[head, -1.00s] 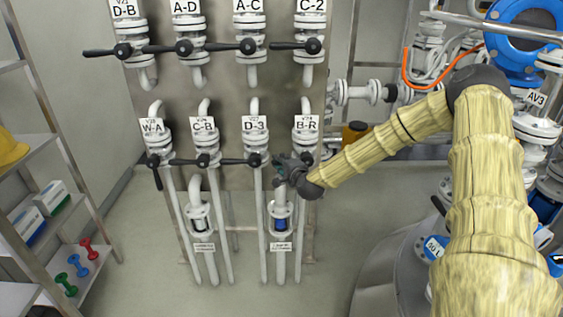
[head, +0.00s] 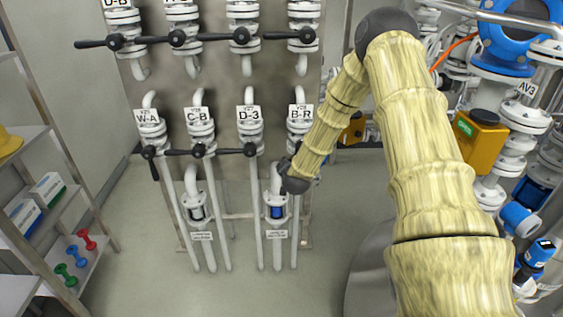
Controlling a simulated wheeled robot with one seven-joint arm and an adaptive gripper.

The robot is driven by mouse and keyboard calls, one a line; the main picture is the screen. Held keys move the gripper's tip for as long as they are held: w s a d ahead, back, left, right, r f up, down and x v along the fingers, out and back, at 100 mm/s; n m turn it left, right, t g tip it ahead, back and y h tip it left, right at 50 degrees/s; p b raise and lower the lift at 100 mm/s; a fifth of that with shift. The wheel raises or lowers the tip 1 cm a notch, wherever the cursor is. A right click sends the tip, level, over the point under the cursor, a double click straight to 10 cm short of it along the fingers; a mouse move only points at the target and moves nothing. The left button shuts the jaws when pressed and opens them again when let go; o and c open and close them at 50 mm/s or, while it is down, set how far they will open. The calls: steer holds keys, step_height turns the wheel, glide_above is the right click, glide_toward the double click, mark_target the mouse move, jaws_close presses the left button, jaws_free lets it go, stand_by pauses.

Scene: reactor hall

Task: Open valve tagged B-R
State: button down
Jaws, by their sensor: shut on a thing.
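The valve tagged B-R (head: 300,125) is at the right end of the lower row on the panel. It has a white body and a white tag. My gripper (head: 284,168) is just below this valve's body, at the top of the pipe with the blue sight glass. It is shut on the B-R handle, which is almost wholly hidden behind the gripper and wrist. The handle's exact angle cannot be told.
Lower-row valves C-B (head: 199,130) and D-3 (head: 249,130) have black handles pointing left; W-A's (head: 149,130) points down. An orange box (head: 480,140) and blue-flanged piping crowd the right. A shelf (head: 45,220) stands left. Floor before the panel is clear.

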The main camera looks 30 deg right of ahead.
steer(key=s+d+f+n+g+h, duration=0.2)
steer(key=s+d+n+h, duration=0.1)
steer(key=d+n, duration=0.2)
steer(key=shift+s+f, duration=0.25)
steer(key=shift+s, duration=0.05)
steer(key=shift+d, duration=0.1)
stand_by(0.6)
steer(key=c, duration=1.3)
jaws_free()
steer(key=shift+d, duration=0.1)
steer(key=shift+w, duration=0.1)
steer(key=shift+r, duration=0.1)
steer(key=v, duration=1.2)
steer(key=shift+a+f, duration=0.2)
steer(key=shift+a, duration=0.05)
